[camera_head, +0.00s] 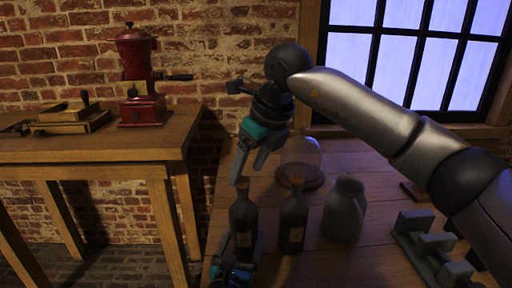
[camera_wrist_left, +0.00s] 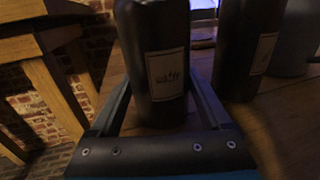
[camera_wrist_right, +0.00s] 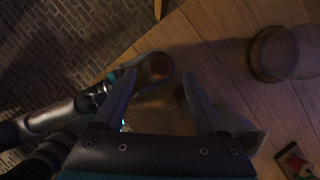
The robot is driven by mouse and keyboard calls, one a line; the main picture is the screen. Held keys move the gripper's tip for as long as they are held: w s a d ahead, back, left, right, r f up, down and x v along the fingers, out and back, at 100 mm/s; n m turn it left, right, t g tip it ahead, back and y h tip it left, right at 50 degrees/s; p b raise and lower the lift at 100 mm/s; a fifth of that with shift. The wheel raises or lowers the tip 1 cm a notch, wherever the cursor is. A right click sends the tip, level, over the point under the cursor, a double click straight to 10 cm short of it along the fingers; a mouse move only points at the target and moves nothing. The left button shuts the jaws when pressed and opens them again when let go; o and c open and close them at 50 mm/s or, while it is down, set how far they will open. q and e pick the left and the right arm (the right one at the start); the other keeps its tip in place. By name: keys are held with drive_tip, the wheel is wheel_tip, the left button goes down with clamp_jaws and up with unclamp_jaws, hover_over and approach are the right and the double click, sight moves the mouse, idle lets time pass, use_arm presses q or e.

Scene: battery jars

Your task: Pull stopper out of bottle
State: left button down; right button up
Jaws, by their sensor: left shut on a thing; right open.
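A dark bottle (camera_head: 243,222) with a label (camera_wrist_left: 168,74) and a brown stopper (camera_head: 243,183) in its mouth stands upright at the table's left edge. My left gripper (camera_head: 234,268) is shut on it low down, one finger on each side in the left wrist view. My right gripper (camera_head: 249,173) is open and points down just above the stopper. In the right wrist view the stopper (camera_wrist_right: 158,68) shows between and just beyond the fingertips; I cannot tell whether they touch it. A second corked bottle (camera_head: 293,222) stands close to its right.
A grey jug (camera_head: 344,210) stands right of the bottles. A glass dome on a wooden base (camera_head: 300,176) is behind them. A grey block stand (camera_head: 428,247) is at the right. A side table (camera_head: 90,150) holds a red grinder (camera_head: 140,80).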

sight(245, 180)
drive_tip(key=shift+x, duration=1.25)
drive_tip(key=shift+c, duration=0.3)
clamp_jaws()
drive_tip(key=shift+r, duration=0.3)
drive_tip(key=shift+r, duration=0.9)
drive_tip(key=shift+r, duration=0.1)
drive_tip(key=shift+r, duration=1.9)
use_arm(q)
unclamp_jaws()
